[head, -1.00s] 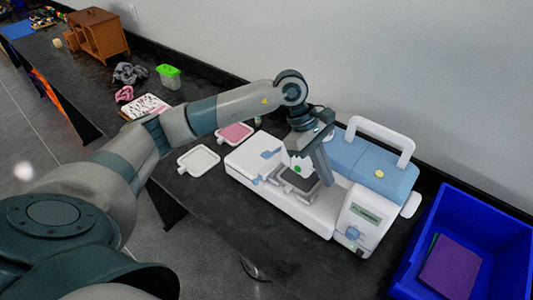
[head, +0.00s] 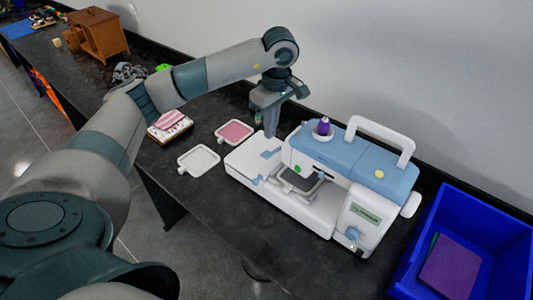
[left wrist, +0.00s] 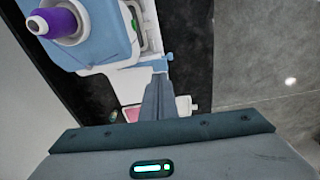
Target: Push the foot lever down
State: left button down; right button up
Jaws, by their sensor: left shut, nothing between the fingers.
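The white and blue sewing machine (head: 345,155) stands on the black bench, with a hooped dark piece (head: 300,180) under its head. A small blue part (head: 271,153) lies on the white bed at its left end; I cannot tell whether it is the foot lever, and no other part is clearly that lever. My left gripper (head: 270,132) is shut and empty, pointing down at the back left of the machine head. In the left wrist view its fingers (left wrist: 158,98) show beside the machine's blue top (left wrist: 95,40). I cannot tell whether they touch the machine. My right gripper is out of view.
A purple spool (head: 323,127) stands on the machine's top. A blue bin (head: 485,215) is at the right. A pink-filled frame (head: 234,132) and a white frame (head: 198,160) lie left of the machine. The wall is close behind.

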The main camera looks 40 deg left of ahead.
aim_at(268, 155)
pick_arm(q)
jog(key=shift+f, duration=0.15)
jog(key=shift+a+f+b, duration=0.15)
jog(key=shift+f+b, duration=0.5)
jog(key=shift+f, duration=1.05)
jog(key=shift+a+f+b, duration=0.15)
jog(key=shift+f+b, duration=0.5)
jog(key=shift+f, duration=1)
jog(key=shift+f, duration=0.1)
notch_tip(268, 155, down, 4)
jog(key=b, duration=0.3)
jog(key=shift+b, duration=0.4)
jog(key=shift+r, duration=0.25)
jog(key=d, duration=0.1)
jog(key=d+r, duration=0.1)
jog(key=d, duration=0.1)
jog(key=shift+s, duration=0.15)
